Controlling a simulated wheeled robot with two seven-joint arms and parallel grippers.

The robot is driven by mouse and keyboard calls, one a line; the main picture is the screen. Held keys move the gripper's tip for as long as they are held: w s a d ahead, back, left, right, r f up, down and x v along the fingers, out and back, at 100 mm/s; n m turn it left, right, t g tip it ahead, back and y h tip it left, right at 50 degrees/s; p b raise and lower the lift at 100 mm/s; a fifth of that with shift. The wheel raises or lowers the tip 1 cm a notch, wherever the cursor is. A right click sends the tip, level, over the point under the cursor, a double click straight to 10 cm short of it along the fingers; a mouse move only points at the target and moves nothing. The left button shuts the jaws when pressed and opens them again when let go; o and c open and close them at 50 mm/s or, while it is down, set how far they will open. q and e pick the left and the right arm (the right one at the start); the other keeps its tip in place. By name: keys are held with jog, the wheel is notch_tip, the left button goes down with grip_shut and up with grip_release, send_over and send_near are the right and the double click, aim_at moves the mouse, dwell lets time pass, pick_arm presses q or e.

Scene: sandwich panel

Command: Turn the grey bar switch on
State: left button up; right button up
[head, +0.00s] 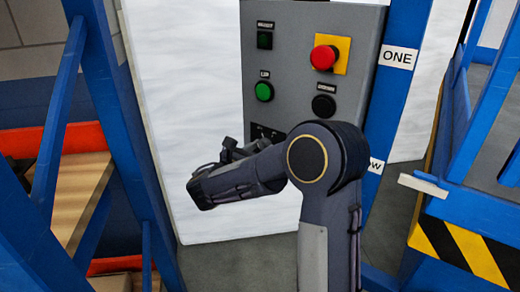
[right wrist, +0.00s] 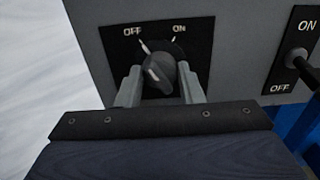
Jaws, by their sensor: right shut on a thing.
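The grey bar switch (right wrist: 158,72) is a dark grey rotary knob on a black plate, seen in the right wrist view. OFF is printed at the plate's upper left and ON at its upper right, each with a white tick. A light stripe on the knob leans to the upper left, roughly toward OFF. My right gripper (right wrist: 160,84) has one finger on each side of the knob and is shut on it. In the head view my right arm covers most of this switch, and only the plate's top edge shows. My left gripper is in neither view.
A toggle switch (right wrist: 298,58) marked ON and OFF stands right of the knob. Above, the grey panel (head: 290,60) carries a red emergency button (head: 324,57), a green button (head: 264,91) and a black button (head: 324,105). Blue posts (head: 402,100) flank it.

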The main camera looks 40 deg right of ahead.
jog(key=m+b, duration=0.2)
jog(key=shift+f+m+b, duration=0.2)
jog(key=shift+m+b, duration=0.15)
jog(key=shift+m, duration=0.05)
jog(key=m+b, duration=0.3)
jog(key=shift+m, duration=0.3)
jog(key=m+b, duration=0.3)
jog(key=m, duration=0.1)
jog(key=shift+r+m+b, duration=0.15)
jog(key=shift+m+b, duration=0.55)
jog(key=shift+b, duration=0.2)
jog(key=o, duration=1)
jog(key=shift+r, duration=0.1)
jog(key=shift+c, duration=0.2)
jog(key=shift+a, duration=0.1)
